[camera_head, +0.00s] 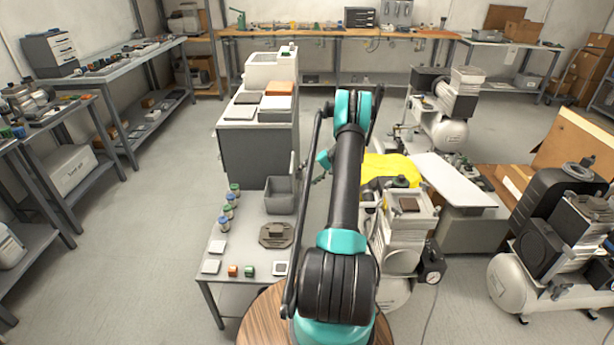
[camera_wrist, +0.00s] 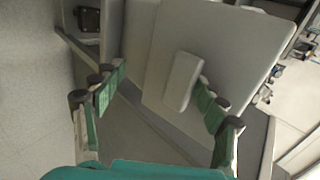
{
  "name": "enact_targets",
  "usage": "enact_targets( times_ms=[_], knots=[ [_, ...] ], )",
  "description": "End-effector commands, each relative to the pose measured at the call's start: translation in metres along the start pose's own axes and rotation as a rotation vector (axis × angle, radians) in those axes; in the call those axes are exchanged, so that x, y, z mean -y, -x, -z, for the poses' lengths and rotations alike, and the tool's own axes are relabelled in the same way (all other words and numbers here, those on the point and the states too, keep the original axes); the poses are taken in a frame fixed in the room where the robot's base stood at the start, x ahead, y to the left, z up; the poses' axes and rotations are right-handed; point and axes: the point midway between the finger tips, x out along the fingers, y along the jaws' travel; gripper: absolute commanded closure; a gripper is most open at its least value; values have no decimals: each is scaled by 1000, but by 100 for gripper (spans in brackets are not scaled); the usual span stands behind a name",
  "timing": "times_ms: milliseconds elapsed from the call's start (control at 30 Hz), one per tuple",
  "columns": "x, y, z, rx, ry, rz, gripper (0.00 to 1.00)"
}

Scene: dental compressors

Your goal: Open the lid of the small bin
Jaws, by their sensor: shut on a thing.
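The small grey bin (camera_head: 280,197) stands on the low table, just left of my arm in the head view. An upright grey panel that looks like its lid (camera_head: 292,164) shows at its back right edge. In the wrist view the pale flat lid (camera_wrist: 212,50) fills the upper middle, tilted, with a raised block handle (camera_wrist: 183,81) on it. My gripper (camera_wrist: 160,100) has its green-padded fingers on either side, the right one close against the handle. The exact contact is hard to see. In the head view my arm mostly hides the gripper (camera_head: 322,160).
The low table (camera_head: 216,262) also holds several small jars (camera_head: 228,212), a brown round fixture (camera_head: 276,235) and small blocks. A grey cabinet (camera_head: 255,150) stands behind the bin. A compressor (camera_head: 400,240) and a yellow cloth (camera_head: 390,168) are close on the right. Open floor lies left.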

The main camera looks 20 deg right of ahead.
Motion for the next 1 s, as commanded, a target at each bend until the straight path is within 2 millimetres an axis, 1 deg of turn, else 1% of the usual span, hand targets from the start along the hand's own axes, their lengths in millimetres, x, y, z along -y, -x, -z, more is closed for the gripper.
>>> enact_targets(
  times_ms=[267, 367, 433, 567, 800, 900, 1000],
  knots=[
    [-2, 0, -2, 4, 0, -5, 52],
    [-2, 4, -2, 3, -1, -5, 52],
    [-2, 12, -2, 2, -1, -5, 52],
    [-1, 35, -1, 0, -3, -3, 52],
    [0, 85, -1, -1, -3, -1, 52],
    [0, 101, -1, -1, -1, 0, 52],
    [0, 112, 0, -1, -1, 0, 52]
  ],
)
